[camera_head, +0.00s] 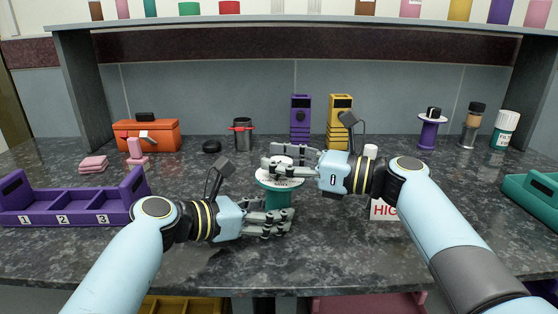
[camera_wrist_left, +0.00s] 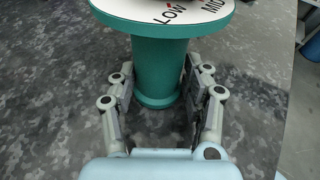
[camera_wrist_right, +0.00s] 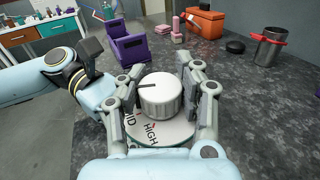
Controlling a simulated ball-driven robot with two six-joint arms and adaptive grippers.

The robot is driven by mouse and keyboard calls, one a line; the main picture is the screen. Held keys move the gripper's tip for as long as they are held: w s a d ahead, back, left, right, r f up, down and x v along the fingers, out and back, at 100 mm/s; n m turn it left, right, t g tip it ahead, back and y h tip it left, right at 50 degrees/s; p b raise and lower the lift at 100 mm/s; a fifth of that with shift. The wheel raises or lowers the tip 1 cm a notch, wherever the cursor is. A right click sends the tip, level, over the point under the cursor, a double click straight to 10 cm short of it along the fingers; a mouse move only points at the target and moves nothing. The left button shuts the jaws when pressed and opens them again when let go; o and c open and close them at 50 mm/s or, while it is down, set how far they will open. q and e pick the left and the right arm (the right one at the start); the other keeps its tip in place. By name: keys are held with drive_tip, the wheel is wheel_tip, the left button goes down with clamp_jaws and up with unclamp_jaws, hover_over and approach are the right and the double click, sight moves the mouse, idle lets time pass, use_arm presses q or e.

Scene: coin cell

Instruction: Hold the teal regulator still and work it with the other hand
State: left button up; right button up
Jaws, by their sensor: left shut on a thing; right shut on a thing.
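The teal regulator (camera_head: 279,198) stands upright on the dark counter, a teal stem under a white dial plate. The left wrist view shows its teal stem (camera_wrist_left: 159,70) and the words LOW and MID on the plate. My left gripper (camera_head: 284,221) is shut around the stem, low down. My right gripper (camera_head: 268,168) is shut on the regulator's white knob (camera_wrist_right: 161,97), from above and the right. The right wrist view shows the knob's dark pointer line toward the upper left and HIGH on the near part of the plate (camera_wrist_right: 165,138).
A sign reading HIG (camera_head: 382,211), partly hidden by my right arm, stands right of the regulator. A purple numbered tray (camera_head: 75,219) lies left. Purple (camera_head: 300,118) and yellow (camera_head: 340,115) devices, a steel pot (camera_head: 243,137) and an orange toolbox (camera_head: 158,137) stand behind.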

drive_tip(key=shift+f+n+g, duration=0.1)
drive_tip(key=shift+n+g, duration=0.3)
drive_tip(key=shift+g, duration=0.1)
clamp_jaws()
drive_tip(key=shift+d+f+n+g+y, duration=0.1)
drive_tip(key=shift+n+g+y, duration=0.6)
drive_tip(key=shift+n+g, duration=1.05)
drive_tip(key=shift+w+f+n+g, duration=0.15)
drive_tip(key=shift+n+g, duration=0.3)
drive_tip(key=shift+g, duration=1.2)
drive_tip(key=shift+s+n+g, duration=0.35)
drive_tip(key=shift+n+g, duration=0.15)
drive_tip(key=shift+g, duration=0.3)
drive_tip(key=o, duration=1.3)
unclamp_jaws()
drive_tip(key=shift+w+r, duration=0.1)
drive_tip(key=shift+r, duration=0.2)
